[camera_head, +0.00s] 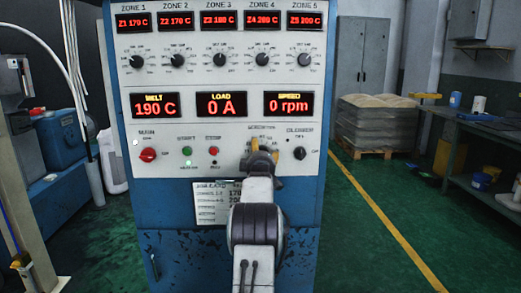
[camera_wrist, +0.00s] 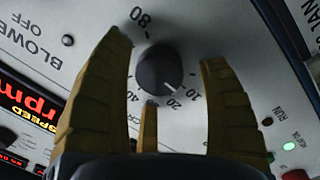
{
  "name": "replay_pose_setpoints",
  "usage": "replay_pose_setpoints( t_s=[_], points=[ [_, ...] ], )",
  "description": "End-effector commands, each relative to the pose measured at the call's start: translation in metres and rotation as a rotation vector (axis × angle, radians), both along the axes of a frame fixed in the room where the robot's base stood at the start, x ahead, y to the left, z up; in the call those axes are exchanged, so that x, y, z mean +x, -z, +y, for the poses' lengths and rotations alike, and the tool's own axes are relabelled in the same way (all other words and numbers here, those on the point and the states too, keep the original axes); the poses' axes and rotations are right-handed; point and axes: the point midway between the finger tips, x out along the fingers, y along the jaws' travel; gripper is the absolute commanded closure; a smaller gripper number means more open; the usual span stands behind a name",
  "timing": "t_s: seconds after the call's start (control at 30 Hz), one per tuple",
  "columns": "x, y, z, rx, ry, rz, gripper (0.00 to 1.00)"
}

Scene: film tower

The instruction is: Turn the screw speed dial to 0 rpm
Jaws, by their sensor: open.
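The screw speed dial (camera_wrist: 160,72) is a round dark knob on the pale panel, seen close up in the wrist view. Numbers including 80, 40 and 20 ring it, and its light pointer mark is near the 20 and the number beside it. In the head view, my gripper (camera_head: 262,150) covers the dial. The speed display (camera_head: 289,105) reads 0 rpm.
A blower knob (camera_head: 299,153) is right of my gripper. A red knob (camera_head: 148,154) and a green button (camera_head: 187,151) are to the left. Several zone dials and displays are above. A paper card (camera_head: 212,203) is below. Green floor is open beside the cabinet.

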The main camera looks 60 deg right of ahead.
Motion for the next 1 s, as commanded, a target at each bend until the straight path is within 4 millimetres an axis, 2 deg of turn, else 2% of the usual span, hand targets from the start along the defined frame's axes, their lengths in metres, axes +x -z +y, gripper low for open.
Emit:
replay_pose_setpoints(
  t_s=[0.4,1.0],
  points=[
    [-0.0003,0.0,-0.0017,0.0,0.001,0.0,0.3],
    [0.0003,-0.0002,-0.0013,-0.001,0.001,0.0,0.84]
  ],
)
